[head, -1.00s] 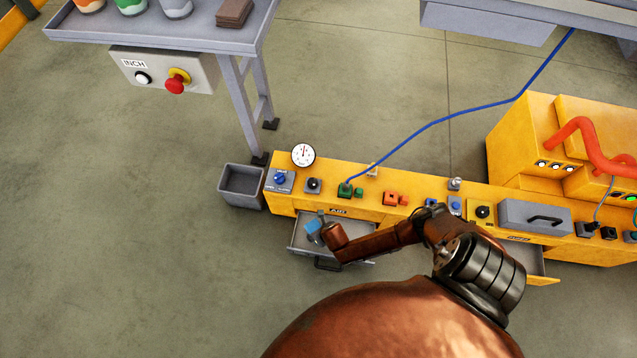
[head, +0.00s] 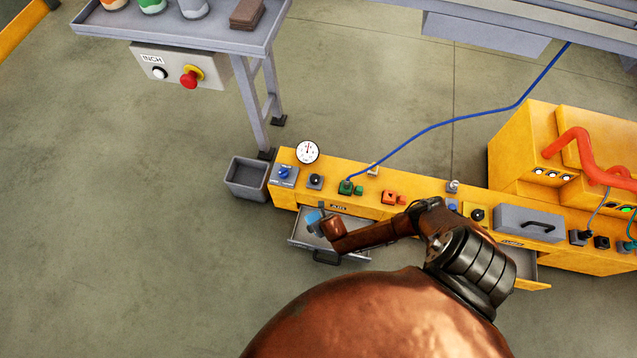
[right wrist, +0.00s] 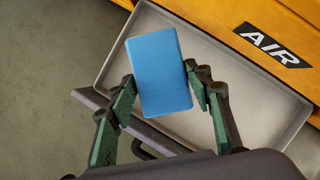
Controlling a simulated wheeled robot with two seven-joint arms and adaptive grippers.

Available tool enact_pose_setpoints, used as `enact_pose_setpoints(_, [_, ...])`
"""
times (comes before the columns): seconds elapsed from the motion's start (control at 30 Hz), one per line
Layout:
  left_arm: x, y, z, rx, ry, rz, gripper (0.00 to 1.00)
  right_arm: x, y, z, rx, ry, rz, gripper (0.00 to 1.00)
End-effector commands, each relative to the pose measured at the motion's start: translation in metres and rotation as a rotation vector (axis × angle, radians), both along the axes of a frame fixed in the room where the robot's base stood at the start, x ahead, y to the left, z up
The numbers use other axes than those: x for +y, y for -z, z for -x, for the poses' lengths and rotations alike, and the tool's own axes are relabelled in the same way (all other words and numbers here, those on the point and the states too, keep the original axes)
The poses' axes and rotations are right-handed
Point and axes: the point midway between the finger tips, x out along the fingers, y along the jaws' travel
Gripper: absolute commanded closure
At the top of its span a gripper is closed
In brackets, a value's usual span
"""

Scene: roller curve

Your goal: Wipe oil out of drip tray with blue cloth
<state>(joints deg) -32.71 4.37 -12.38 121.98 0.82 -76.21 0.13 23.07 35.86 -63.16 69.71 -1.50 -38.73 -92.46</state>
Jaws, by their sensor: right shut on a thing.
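The blue cloth (right wrist: 160,75), a flat block-like pad, is held between the fingers of my right gripper (right wrist: 161,72). In the head view the blue cloth (head: 314,221) and my right gripper (head: 322,226) are over the left part of the drip tray (head: 352,250). The tray is a grey, shallow, pulled-out drawer under the AIR label. In the right wrist view the cloth covers part of the tray (right wrist: 245,100); I cannot tell whether it touches the floor of the tray. No oil can be made out on the visible tray surface. My left gripper is out of view.
The yellow cabinet (head: 370,196) with knobs and a pressure gauge (head: 307,152) stands behind the tray. A grey bin (head: 247,180) sits at its left end. A blue hose (head: 430,125) runs up from the cabinet. A grey table (head: 190,35) stands at upper left. Floor at left is clear.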

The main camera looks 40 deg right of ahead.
Motion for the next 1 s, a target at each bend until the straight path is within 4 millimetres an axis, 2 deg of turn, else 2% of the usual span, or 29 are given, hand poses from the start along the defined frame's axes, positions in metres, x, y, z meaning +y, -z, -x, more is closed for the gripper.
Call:
enact_pose_setpoints(0.3, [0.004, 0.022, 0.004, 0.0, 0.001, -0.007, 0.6, -0.003, -0.009, 0.001, 0.0, 0.005, 0.0, 0.73])
enact_pose_setpoints(0.7, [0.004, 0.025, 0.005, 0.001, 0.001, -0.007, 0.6, -0.001, -0.01, -0.002, -0.001, 0.0, -0.001, 0.73])
enact_pose_setpoints(0.77, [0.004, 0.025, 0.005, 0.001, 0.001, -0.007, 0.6, 0.003, -0.015, -0.01, -0.004, -0.017, -0.001, 0.73])
enact_pose_setpoints(0.87, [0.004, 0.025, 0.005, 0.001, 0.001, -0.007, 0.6, 0.016, -0.03, -0.036, -0.008, -0.075, -0.001, 0.73])
enact_pose_setpoints(1.0, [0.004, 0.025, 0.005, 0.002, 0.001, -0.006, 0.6, 0.045, -0.066, -0.084, -0.013, -0.206, 0.002, 0.73])
